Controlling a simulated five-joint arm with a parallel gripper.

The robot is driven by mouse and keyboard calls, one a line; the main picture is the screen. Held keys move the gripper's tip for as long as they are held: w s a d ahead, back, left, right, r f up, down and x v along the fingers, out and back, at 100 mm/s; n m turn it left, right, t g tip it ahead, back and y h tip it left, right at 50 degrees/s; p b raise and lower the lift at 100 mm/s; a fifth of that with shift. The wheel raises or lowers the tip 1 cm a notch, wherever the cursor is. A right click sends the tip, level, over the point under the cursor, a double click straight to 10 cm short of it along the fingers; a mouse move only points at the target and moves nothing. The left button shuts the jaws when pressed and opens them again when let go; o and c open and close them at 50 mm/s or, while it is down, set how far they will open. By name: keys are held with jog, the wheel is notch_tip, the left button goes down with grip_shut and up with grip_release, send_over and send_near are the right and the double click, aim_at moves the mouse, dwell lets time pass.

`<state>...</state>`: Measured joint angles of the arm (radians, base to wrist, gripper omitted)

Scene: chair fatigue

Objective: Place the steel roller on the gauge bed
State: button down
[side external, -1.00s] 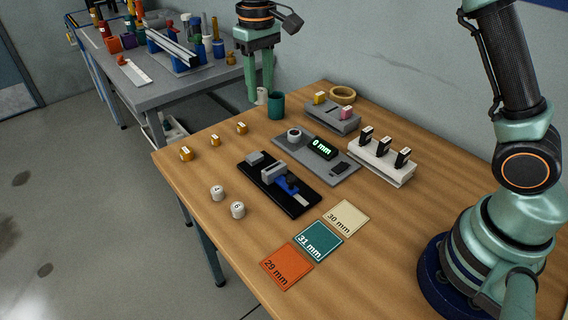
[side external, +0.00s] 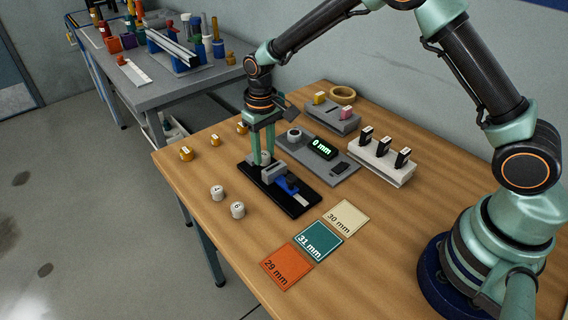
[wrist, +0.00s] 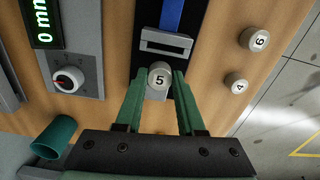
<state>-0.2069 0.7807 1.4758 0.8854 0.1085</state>
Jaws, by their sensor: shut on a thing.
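The steel roller (wrist: 159,77), a short pale cylinder marked 5, sits between the fingers of my gripper (side external: 264,160). The roller (side external: 265,157) is partly hidden by the fingers in the side view. The wrist view shows my gripper (wrist: 159,80) shut on it, one finger on each side. The roller is over the black gauge bed (side external: 301,203), beside its grey block (wrist: 166,44) and blue slide (side external: 288,185). I cannot tell whether it touches the bed. The display (side external: 323,148) reads 0 mm.
Rollers 4 (wrist: 236,83) and 6 (wrist: 258,39) stand on the wood beside the bed. Orange, teal and cream mm cards (side external: 319,241) lie in front.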

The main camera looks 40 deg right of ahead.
jog(key=shift+f, duration=1)
jog(key=shift+f, duration=0.15)
jog(key=c, duration=0.5)
grip_release()
notch_tip(320, 180, up, 12)
jog(key=f, duration=0.1)
notch_tip(320, 180, up, 7)
jog(key=t, duration=0.1)
send_over(264, 154)
jog(key=s+d, duration=0.3)
jog(key=s+d+r+t, duration=0.1)
jog(key=s+d, duration=0.1)
jog(key=s, duration=0.3)
jog(key=s+d+r+t, duration=0.2)
jog(key=s, duration=0.3)
jog(key=s+d+r+m+t, duration=0.1)
jog(key=s+d+r, duration=0.1)
jog(key=s, duration=0.4)
jog(key=shift+s+d+t, duration=0.1)
jog(key=shift+d+t, duration=0.2)
jog(key=shift+d, duration=0.2)
